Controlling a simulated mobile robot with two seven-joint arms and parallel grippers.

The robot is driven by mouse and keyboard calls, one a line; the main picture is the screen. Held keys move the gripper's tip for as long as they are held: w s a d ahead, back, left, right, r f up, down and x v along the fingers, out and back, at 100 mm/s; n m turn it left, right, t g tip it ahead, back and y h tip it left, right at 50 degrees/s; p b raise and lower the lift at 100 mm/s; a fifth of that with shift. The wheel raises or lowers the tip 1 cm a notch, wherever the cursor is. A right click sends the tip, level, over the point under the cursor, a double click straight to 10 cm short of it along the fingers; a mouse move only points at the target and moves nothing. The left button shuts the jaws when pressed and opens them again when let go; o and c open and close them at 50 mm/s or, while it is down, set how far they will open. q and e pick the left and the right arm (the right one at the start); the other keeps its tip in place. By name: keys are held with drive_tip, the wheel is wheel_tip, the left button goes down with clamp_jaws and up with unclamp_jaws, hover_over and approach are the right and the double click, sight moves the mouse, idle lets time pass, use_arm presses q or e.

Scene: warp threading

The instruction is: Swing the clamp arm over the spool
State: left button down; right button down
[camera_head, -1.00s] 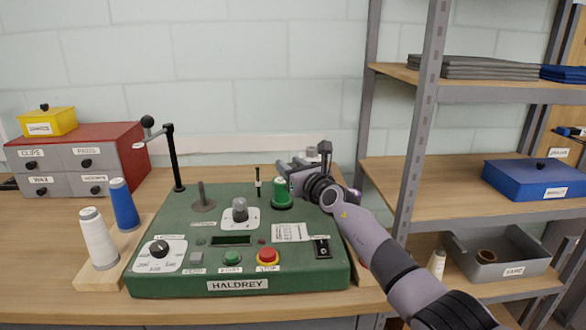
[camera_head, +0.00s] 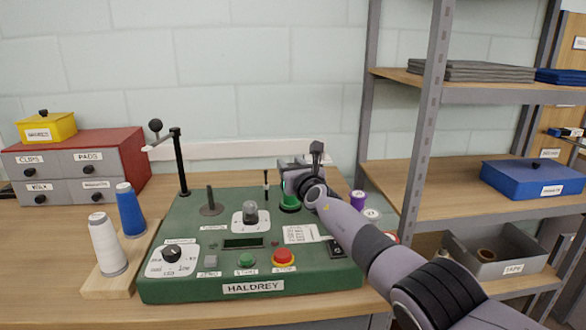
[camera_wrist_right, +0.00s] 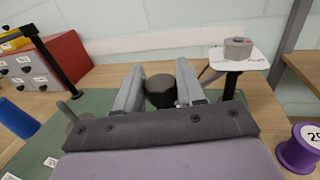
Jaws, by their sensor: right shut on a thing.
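The green spool (camera_head: 289,204) stands in its dark holder at the back right of the green machine (camera_head: 160,277). My right gripper (camera_head: 291,172) is just above and behind the spool, partly covering it. My left gripper is not in view.
A tall black post with a ball-ended lever (camera_head: 180,160) rises at the machine's back left. A purple spool (camera_head: 357,200) stands right of the machine. Blue (camera_head: 129,211) and white (camera_head: 107,245) cones stand at left. The metal shelf (camera_head: 425,130) is close on the right.

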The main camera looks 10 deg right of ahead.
drive_tip(key=shift+w+r+m+h, duration=0.15)
drive_tip(key=shift+r+m+h, duration=0.15)
drive_tip(key=shift+h, duration=0.3)
idle(0.3)
drive_tip(key=c, duration=0.8)
unclamp_jaws()
drive_tip(key=shift+a+f, duration=0.1)
drive_tip(key=shift+f, duration=0.05)
drive_tip(key=shift+f, duration=0.15)
